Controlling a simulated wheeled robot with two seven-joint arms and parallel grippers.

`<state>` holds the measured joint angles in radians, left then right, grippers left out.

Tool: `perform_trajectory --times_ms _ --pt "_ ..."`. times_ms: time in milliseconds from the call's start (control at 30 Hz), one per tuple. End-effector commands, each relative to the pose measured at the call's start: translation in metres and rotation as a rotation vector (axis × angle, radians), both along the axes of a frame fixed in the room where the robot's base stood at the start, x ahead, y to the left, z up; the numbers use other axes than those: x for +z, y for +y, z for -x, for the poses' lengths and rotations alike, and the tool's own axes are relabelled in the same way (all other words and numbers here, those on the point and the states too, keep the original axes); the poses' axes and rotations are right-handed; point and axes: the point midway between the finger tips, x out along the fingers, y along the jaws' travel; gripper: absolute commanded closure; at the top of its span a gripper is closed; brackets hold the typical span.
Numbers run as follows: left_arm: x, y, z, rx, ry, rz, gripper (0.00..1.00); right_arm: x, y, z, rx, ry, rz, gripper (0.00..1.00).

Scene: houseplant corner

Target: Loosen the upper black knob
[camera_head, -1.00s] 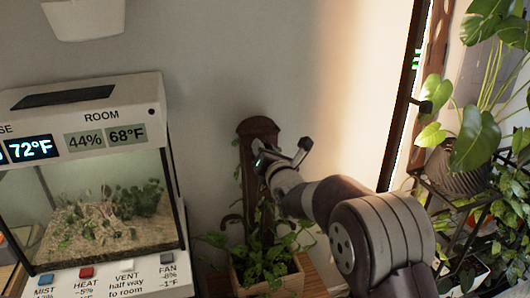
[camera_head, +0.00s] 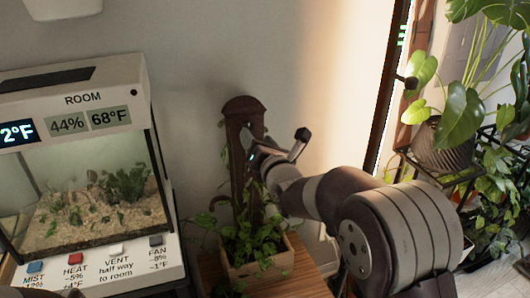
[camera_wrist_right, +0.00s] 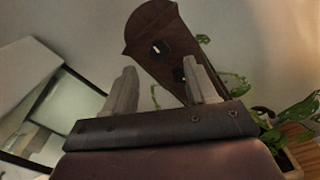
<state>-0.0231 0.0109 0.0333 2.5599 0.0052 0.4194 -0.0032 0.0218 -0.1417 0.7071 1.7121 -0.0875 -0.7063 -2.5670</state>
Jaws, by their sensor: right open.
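A dark brown wooden post with a rounded top (camera_head: 243,108) rises from a planter against the wall. In the right wrist view the post (camera_wrist_right: 155,25) carries two small dark fittings, apparently the knobs. The one nearer its top (camera_wrist_right: 158,47) has a bright edge; the other (camera_wrist_right: 180,75) sits lower, close to a fingertip. My right gripper (camera_head: 252,150) is in front of the post, its fingers mostly hidden in the head view. In the wrist view the gripper (camera_wrist_right: 160,80) is open, fingers apart, with nothing held between them. My left gripper is not in view.
A terrarium (camera_head: 138,80) with displays and labelled buttons stands at left. Leafy vines grow from the wooden planter box (camera_head: 275,267) at the post's foot. A plant rack with a dark ribbed pot (camera_head: 440,150) is at right. Bare wall lies behind the post.

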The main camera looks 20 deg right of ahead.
Motion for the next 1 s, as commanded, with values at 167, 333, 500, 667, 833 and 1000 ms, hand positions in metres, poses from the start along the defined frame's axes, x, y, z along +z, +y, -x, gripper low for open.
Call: perform_trajectory --times_ms 167,333,500,667,833,1000 --pt "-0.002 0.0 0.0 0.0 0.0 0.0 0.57 0.0 -0.002 0.048 -0.001 0.0 0.001 0.43" --pt "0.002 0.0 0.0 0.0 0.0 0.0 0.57 -0.001 -0.003 0.067 -0.001 0.004 0.0 0.43" --pt "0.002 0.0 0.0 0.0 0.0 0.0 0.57 -0.001 -0.003 0.071 -0.001 0.003 0.0 0.43" --pt "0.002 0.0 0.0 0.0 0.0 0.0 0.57 -0.001 -0.003 0.071 -0.001 0.003 0.0 0.43" --pt "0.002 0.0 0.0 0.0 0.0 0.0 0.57 -0.001 -0.003 0.071 -0.001 0.003 -0.014 0.43" --pt "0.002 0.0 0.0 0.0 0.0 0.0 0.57 -0.033 -0.005 0.075 -0.047 0.157 -0.437 0.43"
